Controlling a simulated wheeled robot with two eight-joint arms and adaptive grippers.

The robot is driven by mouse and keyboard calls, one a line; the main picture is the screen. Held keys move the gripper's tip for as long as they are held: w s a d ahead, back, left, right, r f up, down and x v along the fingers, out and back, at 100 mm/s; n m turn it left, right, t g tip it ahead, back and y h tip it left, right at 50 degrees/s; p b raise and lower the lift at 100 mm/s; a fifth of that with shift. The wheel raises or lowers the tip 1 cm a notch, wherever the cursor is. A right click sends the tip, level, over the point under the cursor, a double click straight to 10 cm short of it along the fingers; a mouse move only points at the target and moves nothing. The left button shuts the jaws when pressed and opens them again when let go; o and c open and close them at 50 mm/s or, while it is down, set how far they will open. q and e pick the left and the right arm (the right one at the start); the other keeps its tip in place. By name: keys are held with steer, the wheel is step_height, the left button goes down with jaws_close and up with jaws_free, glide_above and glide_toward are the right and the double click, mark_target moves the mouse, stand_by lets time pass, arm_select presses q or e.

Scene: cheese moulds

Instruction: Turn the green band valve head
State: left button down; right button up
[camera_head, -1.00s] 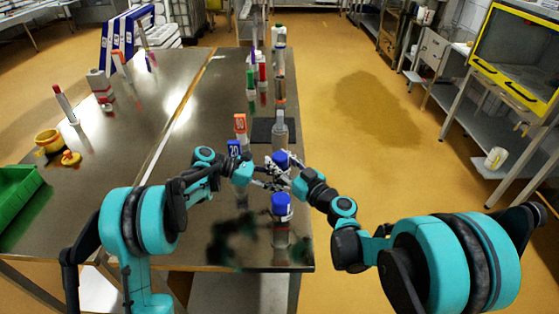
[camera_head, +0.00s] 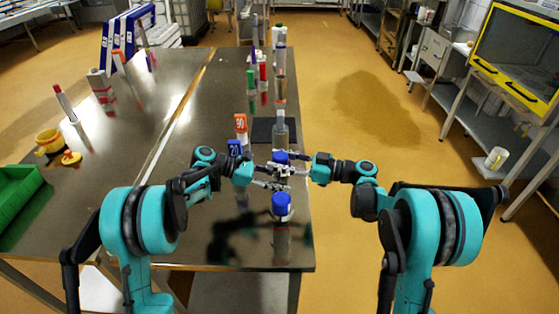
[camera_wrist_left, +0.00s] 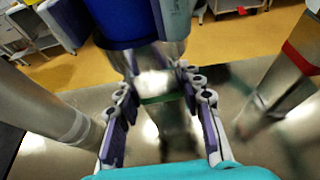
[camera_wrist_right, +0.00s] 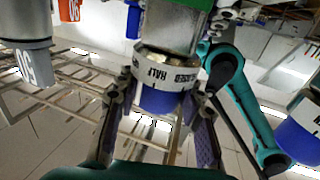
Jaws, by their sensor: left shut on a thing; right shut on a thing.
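The green band valve stands upright near the front right of the steel table; its blue head (camera_head: 281,157) shows between my grippers. In the right wrist view, seen upside down, the blue head (camera_wrist_right: 160,100) has a white lettered ring (camera_wrist_right: 165,68) beside a metal body, with the green band (camera_wrist_right: 182,4) at the top edge. My right gripper (camera_head: 287,161) is shut on the head. My left gripper (camera_head: 277,182) is lower, shut on the metal body near the green band (camera_wrist_left: 160,98). The fingers hide parts of the valve.
A second blue-headed valve (camera_head: 282,206) stands close in front. An orange tag (camera_head: 240,122) and a blue tag (camera_head: 234,148) stand left of the held valve. Taller metal fittings (camera_head: 280,130) stand behind. The table's right edge is close by; a green bin (camera_head: 15,190) lies far left.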

steer(key=shift+n+g, duration=0.6)
steer(key=shift+g, duration=0.3)
steer(key=shift+g+y, duration=0.3)
steer(key=shift+g, duration=0.1)
steer(key=o, duration=1.2)
steer(key=shift+d, duration=0.1)
steer(key=s+d, duration=0.1)
steer(key=d, duration=1)
steer(key=shift+s+d, duration=0.2)
steer(key=shift+d, duration=0.15)
arm_select(q)
steer(key=c, duration=0.9)
jaws_free()
